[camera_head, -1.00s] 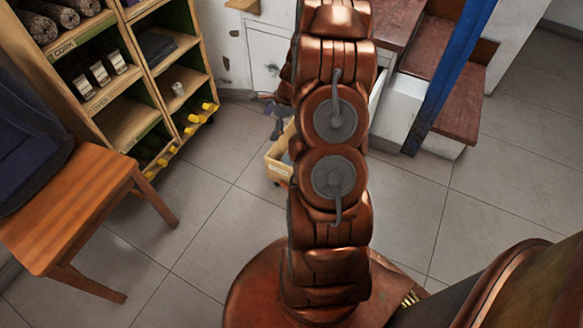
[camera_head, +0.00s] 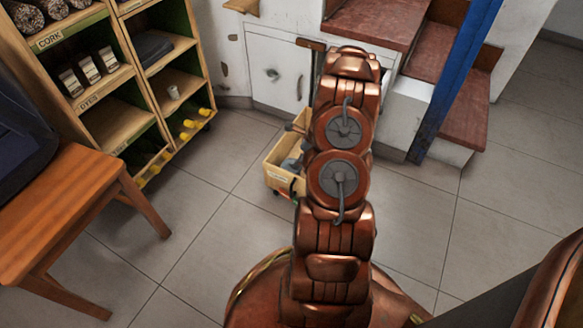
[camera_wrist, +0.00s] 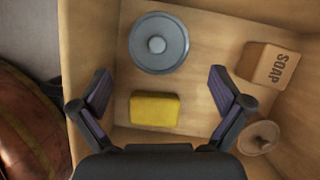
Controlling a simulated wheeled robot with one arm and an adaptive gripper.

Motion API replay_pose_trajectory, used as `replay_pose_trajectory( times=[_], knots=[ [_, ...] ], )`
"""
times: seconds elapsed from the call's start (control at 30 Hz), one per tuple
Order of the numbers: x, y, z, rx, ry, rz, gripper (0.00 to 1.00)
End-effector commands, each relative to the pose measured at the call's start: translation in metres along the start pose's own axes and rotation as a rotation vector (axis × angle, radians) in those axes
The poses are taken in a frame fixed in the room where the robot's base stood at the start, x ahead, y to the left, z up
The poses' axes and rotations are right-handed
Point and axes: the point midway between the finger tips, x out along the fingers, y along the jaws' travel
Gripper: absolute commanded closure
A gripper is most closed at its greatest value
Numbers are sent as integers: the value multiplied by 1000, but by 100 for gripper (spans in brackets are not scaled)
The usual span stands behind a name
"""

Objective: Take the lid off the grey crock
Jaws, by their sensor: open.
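The grey crock's round lid (camera_wrist: 158,43) with its small centre knob shows from above in the wrist view, inside a wooden box (camera_wrist: 213,52). The lid covers most of what I can see of the crock, so its body is hidden. My gripper (camera_wrist: 160,90) is open and empty, its two fingers spread apart over the box. The lid lies toward the top of the wrist view, beyond the gap between the fingertips, and apart from them. In the head view the box (camera_head: 275,158) stands on the floor, partly behind my arm, which hides the gripper.
In the box are a yellow block (camera_wrist: 155,109) between the fingers, a soap box (camera_wrist: 268,65) at right and a round beige item (camera_wrist: 258,137) by the right finger. Tiled floor is clear at right.

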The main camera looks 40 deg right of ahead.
Motion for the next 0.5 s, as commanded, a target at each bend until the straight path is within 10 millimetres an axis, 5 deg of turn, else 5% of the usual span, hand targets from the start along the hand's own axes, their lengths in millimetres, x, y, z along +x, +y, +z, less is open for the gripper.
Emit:
replay_pose_trajectory(
  times=[0.3, 0.5],
  knots=[
    [42, 2, -1, -3, 1, 2, 0],
    [46, 2, 1, -2, 0, 1, 0]
  ],
)
